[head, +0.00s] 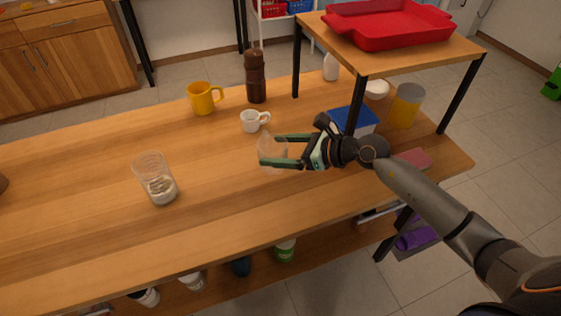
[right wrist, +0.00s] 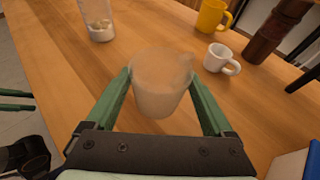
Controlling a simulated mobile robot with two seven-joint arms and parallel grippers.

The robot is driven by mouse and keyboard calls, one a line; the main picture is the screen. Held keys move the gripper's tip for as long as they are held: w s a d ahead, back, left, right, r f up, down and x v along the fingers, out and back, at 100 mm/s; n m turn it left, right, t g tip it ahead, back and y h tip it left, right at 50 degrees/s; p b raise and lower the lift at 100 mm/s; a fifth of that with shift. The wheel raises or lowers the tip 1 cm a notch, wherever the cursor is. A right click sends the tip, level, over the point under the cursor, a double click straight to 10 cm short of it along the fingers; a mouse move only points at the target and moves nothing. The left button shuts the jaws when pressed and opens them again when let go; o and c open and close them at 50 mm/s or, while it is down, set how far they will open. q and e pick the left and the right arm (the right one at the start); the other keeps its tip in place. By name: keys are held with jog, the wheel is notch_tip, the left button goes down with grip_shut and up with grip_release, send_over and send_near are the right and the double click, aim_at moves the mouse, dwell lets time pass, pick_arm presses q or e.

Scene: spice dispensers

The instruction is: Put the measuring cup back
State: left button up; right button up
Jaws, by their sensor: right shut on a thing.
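The measuring cup (head: 272,154) is a clear, see-through cup, also seen in the right wrist view (right wrist: 158,85). My right gripper (head: 270,150) is shut on it, one green finger on each side. The cup looks upright and empty, over the middle of the table; whether its base touches the wood I cannot tell. In the right wrist view, green fingers that look like my left gripper's (right wrist: 14,99) show at the left edge, cut off, away from the cup.
On the wooden table (head: 90,215) stand a clear glass with pale contents (head: 157,182), a yellow mug (head: 202,99), a white cup (head: 252,121) and a brown grinder (head: 256,77). A raised shelf (head: 440,60) holds a red tray (head: 390,28). The table's front is clear.

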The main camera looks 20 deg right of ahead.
jog(key=shift+w+d+f, duration=0.25)
jog(key=shift+w+f, duration=0.15)
jog(key=shift+f, duration=0.15)
jog(key=shift+w+d+f+b, duration=0.15)
jog(key=shift+f+b, duration=0.25)
jog(key=shift+f, duration=1.3)
jog(key=shift+f, duration=0.2)
jog(key=o, duration=1.3)
jog(key=shift+r, duration=0.1)
